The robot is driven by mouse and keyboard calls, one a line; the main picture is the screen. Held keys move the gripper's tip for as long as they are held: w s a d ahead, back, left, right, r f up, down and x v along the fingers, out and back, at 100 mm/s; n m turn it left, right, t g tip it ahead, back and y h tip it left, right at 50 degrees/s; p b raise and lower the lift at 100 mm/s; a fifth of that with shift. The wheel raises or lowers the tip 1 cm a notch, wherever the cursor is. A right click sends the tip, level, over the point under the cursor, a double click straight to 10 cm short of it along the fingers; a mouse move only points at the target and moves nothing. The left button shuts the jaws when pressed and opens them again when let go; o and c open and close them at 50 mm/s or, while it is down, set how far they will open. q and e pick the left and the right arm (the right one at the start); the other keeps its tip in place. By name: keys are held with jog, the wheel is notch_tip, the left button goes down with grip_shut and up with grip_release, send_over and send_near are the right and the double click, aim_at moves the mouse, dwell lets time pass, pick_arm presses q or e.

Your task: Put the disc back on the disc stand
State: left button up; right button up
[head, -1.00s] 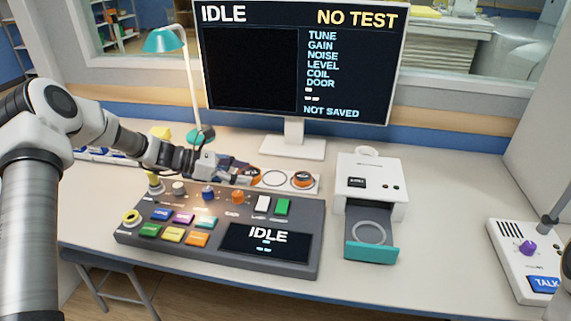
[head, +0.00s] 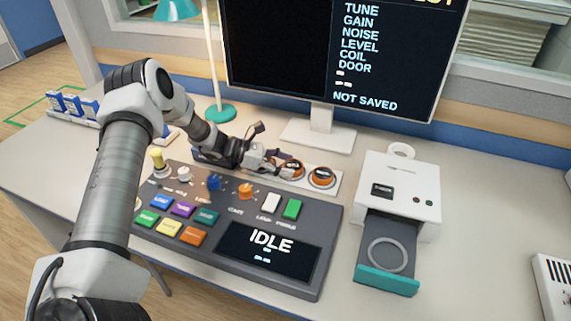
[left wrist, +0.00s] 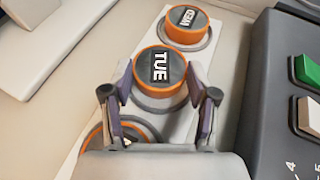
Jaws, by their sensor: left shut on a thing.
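The disc (left wrist: 160,75) is orange-rimmed with a dark top marked TUE. My left gripper (left wrist: 160,98) is shut on it, one finger on each side. The disc is at the middle ring of the white disc stand (left wrist: 215,60); I cannot tell whether it rests there or is just above. In the head view the disc (head: 293,168) shows partly behind my left gripper (head: 284,165), and the stand (head: 337,184) lies behind the console. A disc marked WED (left wrist: 187,24) sits on one end place. Another orange-rimmed disc (left wrist: 98,138) is partly hidden by the gripper at the other end. My right gripper is out of view.
The console (head: 190,250) with buttons and knobs stands close in front of the stand. The monitor foot (head: 318,135) is behind it. A white device (head: 400,190) with an open drawer (head: 387,280) is at the right.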

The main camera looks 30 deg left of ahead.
pick_arm(q)
jog(key=shift+s+r, duration=0.1)
jog(key=shift+s, duration=0.05)
jog(key=o, duration=1.2)
jog(key=shift+r, duration=0.1)
jog(key=shift+s+a+r, duration=0.1)
jog(key=shift+a, duration=0.2)
jog(key=p+v, duration=0.1)
jog(key=v, duration=1)
jog(key=shift+s+a, duration=0.1)
jog(key=shift+s, duration=0.05)
